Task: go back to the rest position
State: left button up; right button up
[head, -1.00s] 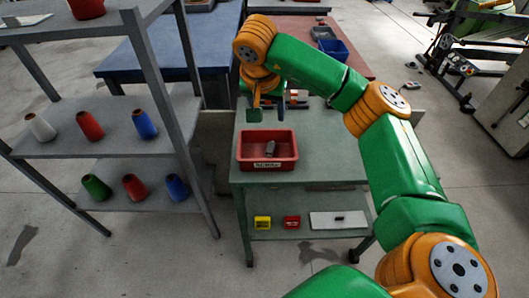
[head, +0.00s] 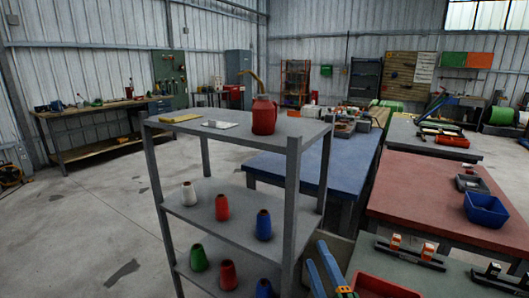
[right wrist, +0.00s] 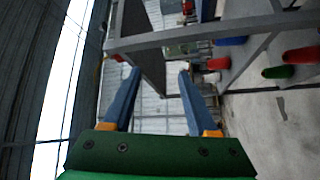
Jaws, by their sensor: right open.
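My right gripper (head: 317,254) shows at the bottom of the head view, with its two blue fingers pointing up beside the grey shelf's right-hand leg. The right wrist view shows the same gripper (right wrist: 159,74) with its fingers wide apart and nothing between them. The rest of the right arm is out of the head view. My left gripper is in neither current view.
The grey shelf (head: 240,133) is close to the right gripper and carries several cones and a red jug (head: 264,116). A green-topped table edge with a red bin (head: 384,287) is at bottom right. Blue (head: 345,150) and red (head: 430,190) tables stand behind. Open floor is at left.

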jog(key=s+d+f+m+g+h, duration=0.25)
jog(key=s+f+m+g, duration=0.25)
jog(key=f, duration=0.4)
jog(key=s+d+f+m+g+h, duration=0.1)
jog(key=s+d+f+m+g, duration=0.35)
jog(key=f, duration=0.45)
jog(key=s+f+m+g, duration=0.3)
jog(key=s+f, duration=0.1)
jog(key=s, duration=0.3)
jog(key=s+f+m+g, duration=0.2)
jog(key=s+f+g, duration=0.15)
jog(key=s, duration=0.35)
notch_tip(320, 180, down, 15)
jog(key=s+g+p, duration=0.1)
jog(key=s+p, duration=0.1)
jog(key=s+d+f+g, duration=0.1)
jog(key=s+f, duration=0.8)
jog(key=s, duration=0.3)
jog(key=shift+d+p, duration=0.15)
jog(key=shift+p, duration=0.3)
jog(key=shift+y, duration=0.25)
